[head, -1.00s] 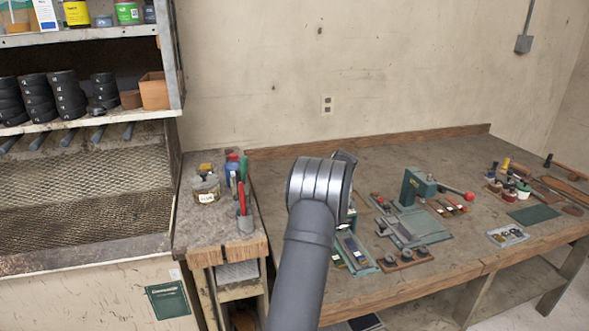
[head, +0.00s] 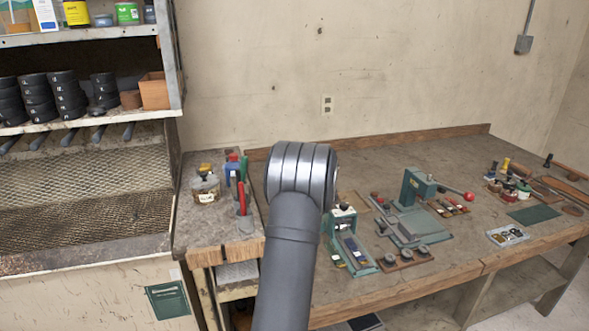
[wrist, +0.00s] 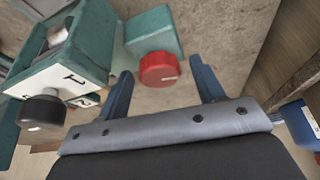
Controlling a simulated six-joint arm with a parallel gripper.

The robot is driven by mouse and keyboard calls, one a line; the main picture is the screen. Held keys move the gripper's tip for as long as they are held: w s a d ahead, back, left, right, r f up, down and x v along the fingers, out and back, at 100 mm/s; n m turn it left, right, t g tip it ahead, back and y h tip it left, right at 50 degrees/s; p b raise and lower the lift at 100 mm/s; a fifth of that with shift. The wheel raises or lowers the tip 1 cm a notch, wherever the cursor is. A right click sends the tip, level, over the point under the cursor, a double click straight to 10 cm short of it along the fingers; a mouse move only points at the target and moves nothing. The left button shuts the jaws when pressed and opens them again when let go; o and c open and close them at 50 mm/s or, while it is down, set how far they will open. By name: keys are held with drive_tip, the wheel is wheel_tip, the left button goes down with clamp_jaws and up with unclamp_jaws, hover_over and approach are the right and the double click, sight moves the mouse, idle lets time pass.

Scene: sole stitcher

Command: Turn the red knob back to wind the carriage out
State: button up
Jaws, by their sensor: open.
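The red knob (wrist: 158,69), with a pale mark on its rim, sits on a teal block (wrist: 152,32) in the wrist view. My gripper (wrist: 161,70) is open, with one blue finger on each side of the knob in the picture. I cannot tell whether the fingertips reach around it or touch it. A teal machine part with a white marked plate (wrist: 62,80) and a black knob (wrist: 41,112) is at the left; which part is the carriage is unclear. In the head view a teal machine (head: 343,219) shows beside my arm, which hides my gripper and the red knob.
A green press (head: 418,187) with a red-ball lever stands to the right on the bench (head: 330,305). Small trays and tools lie around it. A side stand at the left holds a jar (head: 205,187) and tools. Bare bench top lies behind the press.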

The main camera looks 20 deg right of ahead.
drive_tip(key=m+h, duration=0.1)
drive_tip(key=m, duration=0.4)
drive_tip(key=shift+a+f+g+h, duration=0.1)
drive_tip(key=shift+a+g+h, duration=0.05)
drive_tip(key=shift+g+h, duration=0.25)
drive_tip(key=m+h, duration=0.1)
drive_tip(key=m, duration=0.2)
drive_tip(key=shift+w+a+m+g, duration=0.1)
drive_tip(key=shift+m+g, duration=0.2)
drive_tip(key=shift+g, duration=0.1)
drive_tip(key=m+g, duration=0.1)
drive_tip(key=m, duration=0.3)
drive_tip(key=shift+w+h, duration=0.15)
drive_tip(key=shift+h, duration=0.25)
drive_tip(key=m+g, duration=0.2)
drive_tip(key=m, duration=0.2)
drive_tip(key=shift+w+m, duration=0.1)
drive_tip(key=shift+m, duration=0.2)
drive_tip(key=v, duration=1.7)
drive_tip(key=shift+a+r, duration=0.2)
drive_tip(key=shift+a, duration=0.1)
